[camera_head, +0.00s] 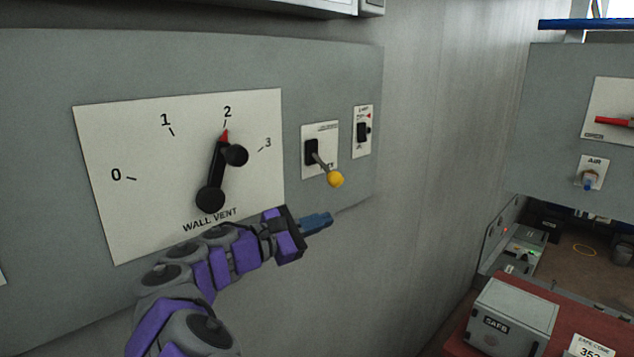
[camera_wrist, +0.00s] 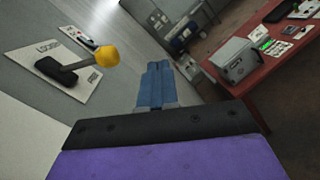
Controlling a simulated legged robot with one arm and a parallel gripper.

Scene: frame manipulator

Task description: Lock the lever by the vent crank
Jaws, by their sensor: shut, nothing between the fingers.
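The lever (camera_head: 324,168) has a grey shaft and a yellow ball knob. It sticks out of a black slot on a small white plate, to the right of the wall vent crank (camera_head: 217,176). In the wrist view the lever's yellow knob (camera_wrist: 106,56) is at upper left, apart from my fingers. The black crank's red tip points at 2. My gripper (camera_head: 318,222) is shut and empty, its blue fingers below the lever's knob in the head view. It also shows in the wrist view (camera_wrist: 155,78). The lever plate's lettering is only partly readable.
A small switch (camera_head: 362,131) on a white plate is right of the lever. The grey panel ends just beyond it. A grey safe (camera_head: 510,318) stands on a red table (camera_head: 455,345) at lower right. Another panel (camera_head: 550,115) is at far right. Open space lies in front of the lever.

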